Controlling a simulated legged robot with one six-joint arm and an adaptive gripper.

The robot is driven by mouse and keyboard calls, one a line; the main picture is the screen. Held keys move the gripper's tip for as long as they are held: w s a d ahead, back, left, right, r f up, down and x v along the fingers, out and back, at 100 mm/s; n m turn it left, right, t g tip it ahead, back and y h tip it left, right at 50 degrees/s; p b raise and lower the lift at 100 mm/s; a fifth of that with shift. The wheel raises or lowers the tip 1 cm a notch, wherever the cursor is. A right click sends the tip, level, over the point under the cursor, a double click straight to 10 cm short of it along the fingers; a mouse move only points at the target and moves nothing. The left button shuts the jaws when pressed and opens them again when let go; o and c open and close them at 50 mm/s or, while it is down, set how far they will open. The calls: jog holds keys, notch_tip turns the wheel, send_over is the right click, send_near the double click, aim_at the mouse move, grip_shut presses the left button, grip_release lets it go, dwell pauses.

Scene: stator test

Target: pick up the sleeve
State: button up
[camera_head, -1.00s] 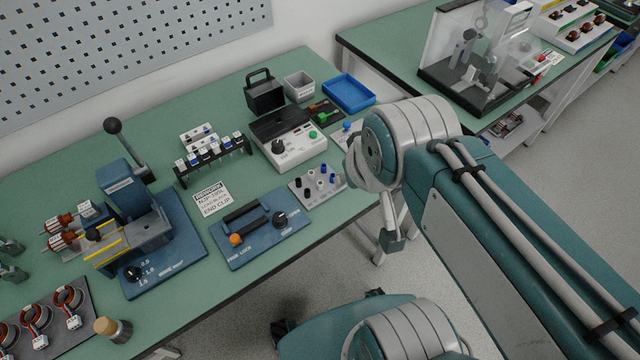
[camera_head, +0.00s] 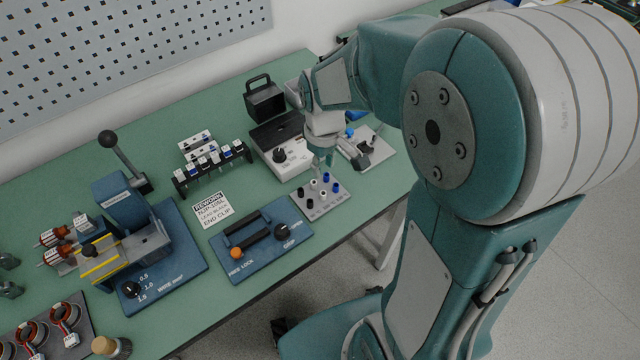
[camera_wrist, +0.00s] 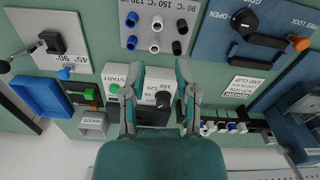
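The sleeves stand as small upright cylinders on a grey plate (camera_head: 322,208), two each in blue (camera_head: 334,188), white and black (camera_head: 300,192). In the wrist view the plate (camera_wrist: 143,31) is at top centre, with blue sleeves (camera_wrist: 131,19) on the left, white sleeves (camera_wrist: 156,23) in the middle and black sleeves (camera_wrist: 182,28) on the right. Which sleeve is meant I cannot tell. My gripper (camera_wrist: 158,70) is open and empty, its fingertips apart and just below the plate in the wrist view. In the head view my gripper (camera_head: 321,158) hangs above the plate's far edge.
A white control box (camera_head: 285,160) with a dial lies behind the plate. A blue lock fixture (camera_head: 262,255) is left of it, and a grey fixture (camera_head: 380,150) right. A waste bin (camera_wrist: 93,126) and blue tray (camera_wrist: 42,97) are nearby. Green table surface shows between them.

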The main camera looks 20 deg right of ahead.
aim_at(323, 192)
jog(key=f, duration=1.1)
jog(key=shift+w+d+f, duration=0.1)
jog(key=shift+w, duration=0.15)
jog(key=c, duration=0.4)
